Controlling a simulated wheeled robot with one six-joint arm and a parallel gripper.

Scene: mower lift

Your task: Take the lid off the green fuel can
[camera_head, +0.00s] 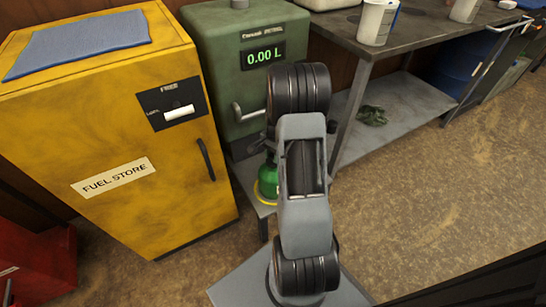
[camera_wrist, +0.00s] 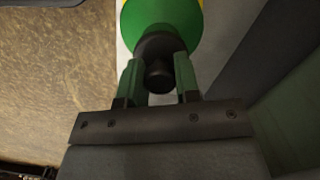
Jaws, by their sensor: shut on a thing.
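The green fuel can (camera_head: 267,181) stands on a low grey shelf in front of the pump, partly hidden behind my arm in the head view. In the wrist view, the rounded green top of the can (camera_wrist: 165,18) is at the upper middle. Its black lid (camera_wrist: 159,77) has a knob between the two fingers. My gripper (camera_wrist: 158,68) is shut on the lid, one finger on each side. The lid sits right against the can's top; I cannot tell whether it is loose.
A yellow fuel store cabinet (camera_head: 110,130) with a blue cloth (camera_head: 80,45) on top stands left. A green pump (camera_head: 228,45) reading 0.00 L is behind the can. A grey workbench (camera_head: 425,25) with white cups (camera_head: 376,22) is at right. The floor at right is clear.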

